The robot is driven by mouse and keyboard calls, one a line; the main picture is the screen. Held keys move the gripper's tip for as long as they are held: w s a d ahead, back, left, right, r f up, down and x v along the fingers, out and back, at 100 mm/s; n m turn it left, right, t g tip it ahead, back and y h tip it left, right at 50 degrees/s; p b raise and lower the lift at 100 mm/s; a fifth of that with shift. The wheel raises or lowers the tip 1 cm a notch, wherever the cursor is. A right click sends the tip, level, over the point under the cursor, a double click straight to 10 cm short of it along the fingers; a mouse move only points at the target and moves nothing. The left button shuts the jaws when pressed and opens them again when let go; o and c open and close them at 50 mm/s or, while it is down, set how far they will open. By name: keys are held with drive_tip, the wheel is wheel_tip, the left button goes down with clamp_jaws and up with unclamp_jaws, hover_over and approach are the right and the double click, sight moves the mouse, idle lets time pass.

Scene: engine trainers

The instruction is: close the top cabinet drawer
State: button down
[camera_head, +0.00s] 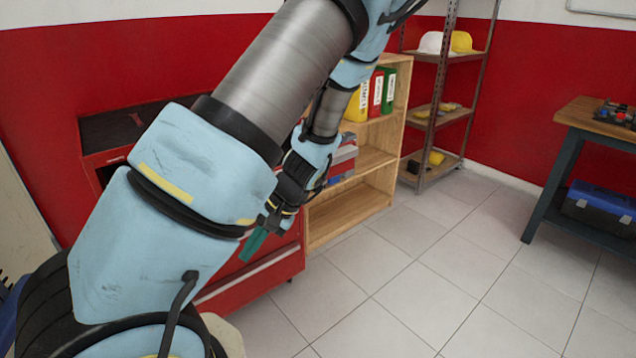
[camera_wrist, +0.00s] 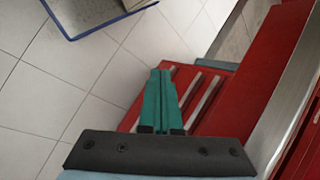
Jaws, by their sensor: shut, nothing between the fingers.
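The red cabinet (camera_head: 106,157) stands against the wall at the left in the head view, mostly hidden behind my arm. Its lower drawer fronts (camera_head: 262,277) show below my gripper. In the wrist view, several red drawer fronts with pale handle strips (camera_wrist: 206,95) lie past my fingertips, and a larger red panel (camera_wrist: 262,75) with a metal strip runs along the right. I cannot tell from these views which part is the top drawer or how far open it is. My gripper (camera_head: 251,244), with teal fingers, is shut and empty in front of the cabinet; it also shows in the wrist view (camera_wrist: 160,75).
A wooden shelf (camera_head: 350,207) with binders stands right of the cabinet. A workbench (camera_head: 560,160) with a blue toolbox (camera_head: 598,205) is at the far right. The tiled floor (camera_head: 420,270) between is clear.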

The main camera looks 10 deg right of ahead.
drive_tip(key=w+d+r+m+t+b, duration=0.2)
drive_tip(key=d+r+m+t, duration=0.15)
drive_tip(key=d+t, duration=0.65)
drive_tip(key=w+d+r+m+t+b, duration=0.15)
drive_tip(key=d+r+m+t, duration=0.35)
drive_tip(key=d, duration=1)
drive_tip(key=w+a+f+t+p, duration=0.1)
drive_tip(key=w+a+p, duration=0.3)
drive_tip(key=w, duration=0.8)
drive_tip(key=shift+a+f+n+y, duration=0.35)
drive_tip(key=shift+a+f, duration=0.1)
drive_tip(key=shift+a, duration=0.55)
